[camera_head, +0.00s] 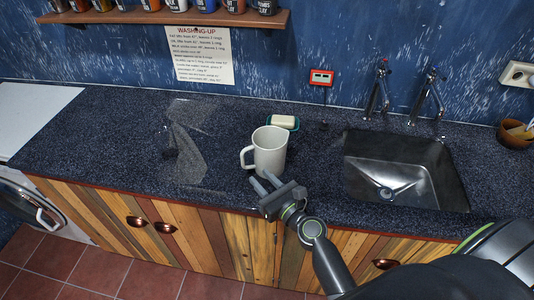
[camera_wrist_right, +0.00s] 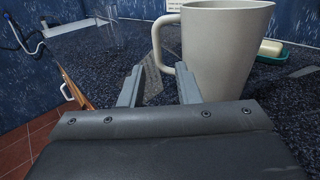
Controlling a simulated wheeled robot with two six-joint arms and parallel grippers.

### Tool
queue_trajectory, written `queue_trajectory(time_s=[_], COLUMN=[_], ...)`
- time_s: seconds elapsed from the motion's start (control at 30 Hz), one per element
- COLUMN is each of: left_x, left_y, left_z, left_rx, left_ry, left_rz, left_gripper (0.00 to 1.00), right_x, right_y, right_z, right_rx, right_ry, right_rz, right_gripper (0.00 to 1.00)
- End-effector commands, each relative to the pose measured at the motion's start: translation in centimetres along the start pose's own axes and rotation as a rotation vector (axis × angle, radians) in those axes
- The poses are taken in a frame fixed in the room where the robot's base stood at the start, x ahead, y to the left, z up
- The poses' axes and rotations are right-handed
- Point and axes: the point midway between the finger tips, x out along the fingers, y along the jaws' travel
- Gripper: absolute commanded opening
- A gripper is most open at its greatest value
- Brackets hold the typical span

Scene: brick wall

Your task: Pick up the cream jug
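The cream jug (camera_head: 270,151) stands upright on the dark speckled counter, left of the sink, with its handle to the left. My right gripper (camera_head: 263,183) is just in front of it, on the near side. In the right wrist view the jug (camera_wrist_right: 226,50) rises beyond the fingers. My right gripper (camera_wrist_right: 156,84) is open there, with a clear gap between its fingers. The jug's handle is beyond that gap, and nothing is held. I cannot tell whether a finger touches the jug. My left gripper is not in view.
A soap bar on a teal dish (camera_head: 283,122) sits behind the jug. The steel sink (camera_head: 405,168) with two taps is to the right. A brown pot (camera_head: 515,134) stands at the far right. The counter (camera_head: 95,140) to the left is clear.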

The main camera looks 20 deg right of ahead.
Motion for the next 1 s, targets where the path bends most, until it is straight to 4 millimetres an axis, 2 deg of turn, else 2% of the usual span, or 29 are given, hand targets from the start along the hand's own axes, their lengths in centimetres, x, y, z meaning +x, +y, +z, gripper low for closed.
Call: queue_trajectory(time_s=[0.1, 0.2, 0.47, 0.7, 0.8, 1.0], left_x=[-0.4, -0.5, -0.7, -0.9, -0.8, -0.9], left_y=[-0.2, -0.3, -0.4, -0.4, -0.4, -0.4], left_z=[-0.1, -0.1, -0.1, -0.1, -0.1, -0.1], left_rx=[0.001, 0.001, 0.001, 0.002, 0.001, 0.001], left_ry=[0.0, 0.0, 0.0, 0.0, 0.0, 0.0], left_rz=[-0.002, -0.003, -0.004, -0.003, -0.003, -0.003], left_gripper=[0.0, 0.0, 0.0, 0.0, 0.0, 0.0], right_x=[2.3, 3.5, 5.3, 8.6, 9.3, 9.5], right_y=[0.1, 0.0, 0.1, 0.4, 0.4, 0.4], right_z=[0.2, 0.0, 0.2, 0.3, 0.3, 0.2], right_rx=[-0.001, 0.0, 0.0, -0.001, -0.001, -0.001], right_ry=[-0.001, 0.0, -0.001, 0.0, 0.0, 0.001], right_rz=[0.002, 0.001, 0.001, 0.001, 0.001, 0.0], right_gripper=[0.3, 0.3, 0.3, 0.3, 0.3, 0.3])
